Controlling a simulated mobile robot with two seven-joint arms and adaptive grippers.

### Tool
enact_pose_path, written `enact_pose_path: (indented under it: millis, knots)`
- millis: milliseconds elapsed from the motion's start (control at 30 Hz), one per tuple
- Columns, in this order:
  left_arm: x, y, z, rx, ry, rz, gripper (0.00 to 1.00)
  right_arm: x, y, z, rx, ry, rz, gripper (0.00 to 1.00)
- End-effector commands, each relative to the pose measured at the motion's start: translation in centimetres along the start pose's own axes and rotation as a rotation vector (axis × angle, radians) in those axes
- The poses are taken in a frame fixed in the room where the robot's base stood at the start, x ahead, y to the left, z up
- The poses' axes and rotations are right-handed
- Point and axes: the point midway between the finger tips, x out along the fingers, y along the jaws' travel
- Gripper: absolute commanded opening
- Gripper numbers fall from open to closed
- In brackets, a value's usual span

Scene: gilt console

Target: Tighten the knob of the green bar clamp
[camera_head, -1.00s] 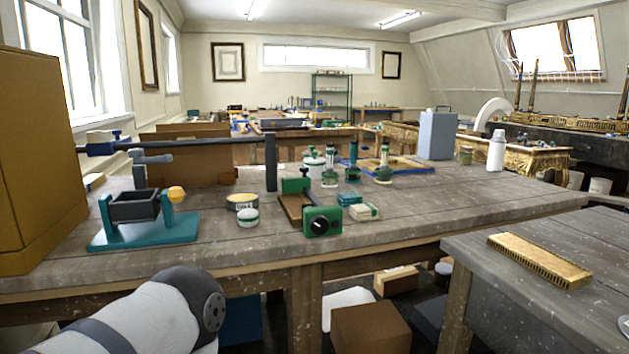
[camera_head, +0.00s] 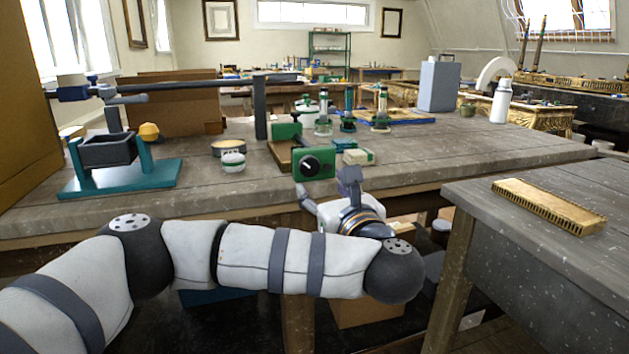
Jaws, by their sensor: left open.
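The green bar clamp (camera_head: 292,154) lies on the workbench with its green end block facing me. Its dark round knob (camera_head: 311,165) sits on the front of that block, with a pale mark across its face. My left gripper (camera_head: 325,188) is just in front of and below the block, at the bench's front edge. Its two fingers are spread apart, one left and one right of the knob in the picture, with nothing between them. I cannot tell how far short of the knob the fingertips are. My right gripper is out of view.
A teal-based vise (camera_head: 120,178) stands left on the workbench (camera_head: 220,195). A tin (camera_head: 229,147), a white jar (camera_head: 233,162) and a small box (camera_head: 358,157) flank the clamp. A dark upright post (camera_head: 260,108) stands behind. A side table (camera_head: 540,255) holds a gilt strip (camera_head: 548,205).

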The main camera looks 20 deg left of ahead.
Motion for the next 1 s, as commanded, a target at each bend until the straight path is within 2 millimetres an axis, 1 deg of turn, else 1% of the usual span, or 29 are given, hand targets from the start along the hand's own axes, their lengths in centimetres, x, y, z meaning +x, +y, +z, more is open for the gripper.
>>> enact_pose_path:
  millis: [33,100,200,300,433,667,767,800,900,1000]
  knots:
    - [1.4,0.2,1.1,-0.007,-0.010,0.007,0.54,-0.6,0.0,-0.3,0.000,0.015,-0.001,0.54]
    - [3.2,0.1,1.4,-0.009,-0.013,0.006,0.54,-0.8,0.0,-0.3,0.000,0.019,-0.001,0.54]
    - [5.4,0.1,1.5,-0.009,-0.013,0.003,0.54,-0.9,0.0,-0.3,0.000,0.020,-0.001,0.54]
    - [6.9,0.0,1.4,-0.008,-0.013,0.001,0.54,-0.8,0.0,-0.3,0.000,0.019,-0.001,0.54]
    - [7.8,0.0,1.4,-0.007,-0.012,-0.001,0.54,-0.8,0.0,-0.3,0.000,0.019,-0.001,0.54]
    - [7.9,-0.1,1.4,-0.007,-0.012,-0.002,0.54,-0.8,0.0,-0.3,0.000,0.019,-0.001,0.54]
    - [7.9,-0.1,1.4,-0.007,-0.012,-0.002,0.33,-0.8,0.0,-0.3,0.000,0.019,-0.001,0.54]
    - [7.9,-0.1,1.4,-0.007,-0.012,-0.002,0.24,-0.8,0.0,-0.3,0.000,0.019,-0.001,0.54]
    - [7.9,-0.1,1.4,-0.007,-0.012,-0.002,0.05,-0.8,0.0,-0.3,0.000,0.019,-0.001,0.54]
    - [7.9,-0.1,1.4,-0.006,-0.012,-0.002,0.05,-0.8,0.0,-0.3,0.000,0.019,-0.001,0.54]
